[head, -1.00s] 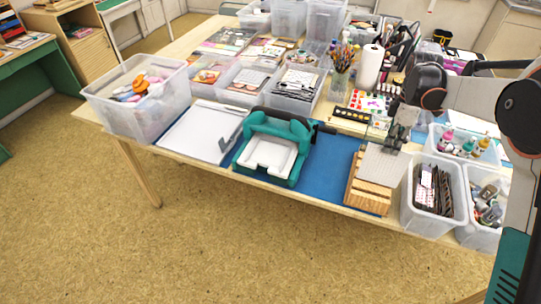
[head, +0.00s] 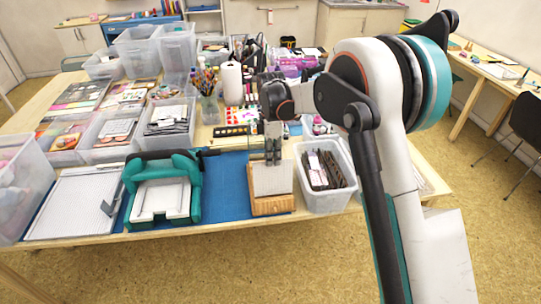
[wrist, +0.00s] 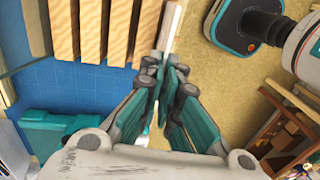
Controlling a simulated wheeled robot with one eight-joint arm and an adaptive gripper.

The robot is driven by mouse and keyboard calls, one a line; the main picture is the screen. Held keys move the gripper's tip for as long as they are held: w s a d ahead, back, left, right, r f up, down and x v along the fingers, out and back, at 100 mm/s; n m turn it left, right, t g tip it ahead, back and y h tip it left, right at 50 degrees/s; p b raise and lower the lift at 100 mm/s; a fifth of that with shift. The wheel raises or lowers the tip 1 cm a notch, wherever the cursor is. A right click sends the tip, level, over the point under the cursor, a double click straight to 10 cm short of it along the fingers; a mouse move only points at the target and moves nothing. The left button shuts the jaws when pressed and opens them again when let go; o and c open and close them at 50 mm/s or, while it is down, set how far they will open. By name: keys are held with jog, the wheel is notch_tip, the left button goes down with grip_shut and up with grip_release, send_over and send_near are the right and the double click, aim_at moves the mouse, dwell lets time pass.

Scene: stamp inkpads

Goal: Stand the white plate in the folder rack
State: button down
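The white plate (head: 272,178) is upright, with its broad face toward the head camera. In the wrist view the plate (wrist: 173,28) shows edge-on, beside the outermost wooden slat. The wooden folder rack (head: 270,206) stands at the table's front edge, and its parallel slats (wrist: 92,28) show in the wrist view. My gripper (head: 273,157) is above the plate and shut on its upper edge; the fingertips (wrist: 166,72) close around it in the wrist view. The plate's lower edge overlaps the rack's front. I cannot tell whether it sits in a slot.
A clear bin (head: 325,198) of dark items stands close right of the rack. A teal-and-white device (head: 163,200) stands to the left on the blue mat (head: 225,190), with a white board (head: 75,203) beyond it. Open floor lies in front of the table.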

aim_at(273, 173)
jog(key=shift+s+d+f+b, duration=0.1)
jog(key=shift+s+f+b, duration=0.1)
jog(key=shift+f+b, duration=0.8)
jog(key=shift+s+f+b, duration=0.15)
jog(key=shift+f+b, duration=0.25)
jog(key=shift+f, duration=1.15)
jog(key=c, duration=1.7)
grip_release()
jog(key=shift+r, duration=0.1)
jog(key=shift+w+r+p, duration=0.2)
jog(key=shift+r+p, duration=0.5)
jog(key=shift+r, duration=0.5)
jog(key=shift+w+r+p, duration=0.15)
jog(key=shift+r+p, duration=0.55)
jog(key=shift+r, duration=0.5)
jog(key=shift+r, duration=0.1)
